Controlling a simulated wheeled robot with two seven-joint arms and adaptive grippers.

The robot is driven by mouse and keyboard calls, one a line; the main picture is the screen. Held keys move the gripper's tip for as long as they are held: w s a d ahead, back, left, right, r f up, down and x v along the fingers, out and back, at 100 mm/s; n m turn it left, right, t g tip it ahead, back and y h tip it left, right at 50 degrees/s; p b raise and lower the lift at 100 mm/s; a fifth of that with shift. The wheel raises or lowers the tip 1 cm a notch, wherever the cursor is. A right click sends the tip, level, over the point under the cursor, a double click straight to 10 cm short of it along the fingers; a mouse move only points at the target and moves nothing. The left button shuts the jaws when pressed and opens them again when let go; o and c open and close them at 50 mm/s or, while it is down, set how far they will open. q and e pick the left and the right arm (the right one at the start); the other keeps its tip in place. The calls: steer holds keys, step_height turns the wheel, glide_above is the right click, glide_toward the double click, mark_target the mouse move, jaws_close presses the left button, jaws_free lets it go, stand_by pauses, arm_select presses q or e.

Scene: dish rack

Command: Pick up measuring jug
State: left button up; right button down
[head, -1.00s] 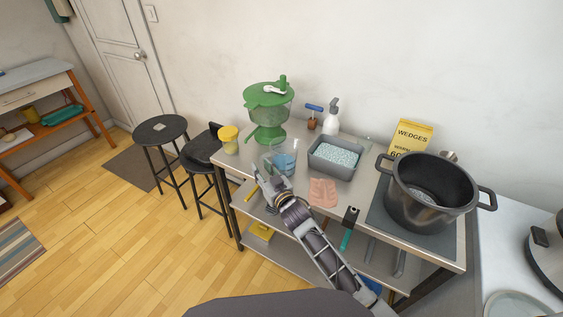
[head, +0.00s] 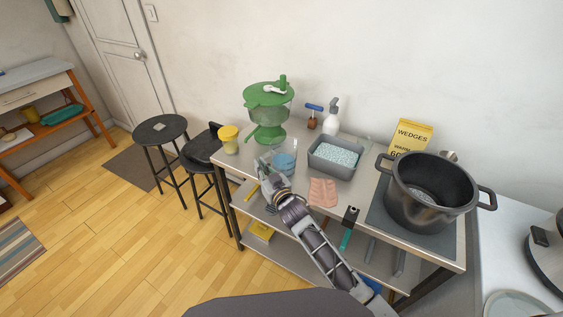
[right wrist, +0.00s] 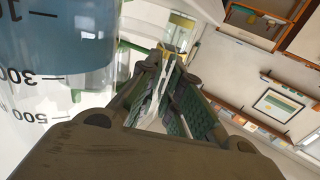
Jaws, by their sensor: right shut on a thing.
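The measuring jug (head: 284,160) is clear, with blue contents, near the front left of the metal table. In the right wrist view the jug (right wrist: 75,45) fills the left side, and its printed scale appears upside down. My right gripper (head: 265,171) is at the jug's front left side. In the right wrist view its fingers (right wrist: 172,72) are closed together on a thin clear part beside the jug body, which looks like its handle. I cannot tell whether the jug's base touches the table. My left gripper is not in view.
A green-lidded container (head: 268,112) stands behind the jug, and a yellow-lidded jar (head: 228,138) to its left. A grey tub (head: 331,169) and a pink cloth-like item (head: 322,192) lie to its right. A large black pot (head: 430,205) is farther right.

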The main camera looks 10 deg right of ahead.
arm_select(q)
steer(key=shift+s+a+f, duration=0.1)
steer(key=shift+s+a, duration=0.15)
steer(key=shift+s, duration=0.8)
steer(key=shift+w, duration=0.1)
